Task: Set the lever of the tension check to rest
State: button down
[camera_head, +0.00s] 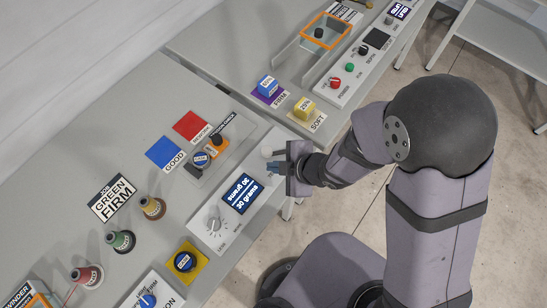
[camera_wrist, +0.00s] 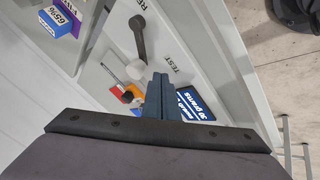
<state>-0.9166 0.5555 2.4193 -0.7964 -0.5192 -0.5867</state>
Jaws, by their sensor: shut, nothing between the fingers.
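The tension check panel (camera_head: 207,232) is a long pale panel with a lit display (camera_head: 243,194) reading 30 grams. In the wrist view its dark lever (camera_wrist: 139,38) stands out against the pale top. Its lower end in the picture lies near the TEST label (camera_wrist: 178,68); a cut-off label starting "RE" (camera_wrist: 139,5) is by its upper end. My gripper (camera_wrist: 160,80) is shut and empty, just below the lever and apart from it in the picture. In the head view my gripper (camera_head: 275,166) is beside a whitish knob (camera_head: 266,152), and the lever is hidden.
A dial (camera_head: 214,224) is at the panel's near end. Blue (camera_head: 268,86) and yellow (camera_head: 304,107) blocks stand farther right. Thread spools stand at lower left.

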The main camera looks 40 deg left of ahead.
jog(key=shift+w+a+p, duration=0.3)
jog(key=shift+w+a, duration=0.3)
jog(key=shift+a, duration=0.1)
